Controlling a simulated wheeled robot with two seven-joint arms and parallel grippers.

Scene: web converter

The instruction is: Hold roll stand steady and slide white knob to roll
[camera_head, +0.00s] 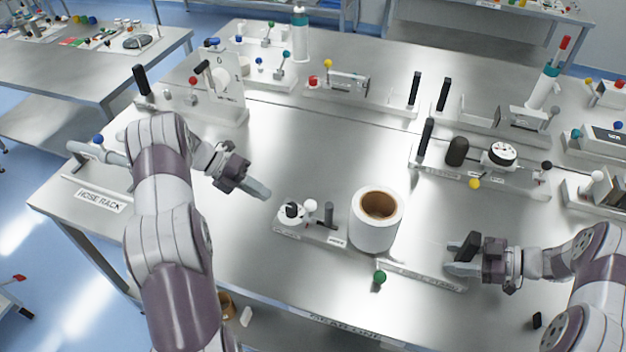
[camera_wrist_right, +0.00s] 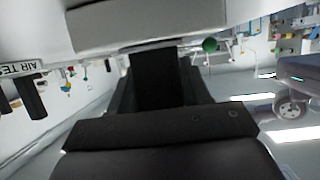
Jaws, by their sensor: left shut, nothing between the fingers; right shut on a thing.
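The roll stand (camera_head: 420,274) is a long pale base on the steel table, with a white roll (camera_head: 375,222) standing upright on it. Left of the roll, a small block carries a white knob (camera_head: 311,206), a grey knob (camera_head: 328,207) and a black knob (camera_head: 291,209). The white knob is apart from the roll. My right gripper (camera_head: 466,256) is shut on the black handle (camera_head: 470,243) at the stand's right end; the handle also shows dark in the right wrist view (camera_wrist_right: 157,78). My left gripper (camera_head: 262,191) is shut and empty, above the table, up and left of the white knob.
A green knob (camera_head: 379,278) sticks out at the stand's front; it also shows in the right wrist view (camera_wrist_right: 210,45). Behind are fixtures with black handles (camera_head: 426,137) and a dial (camera_head: 503,153). A hose rack (camera_head: 101,199) is at left.

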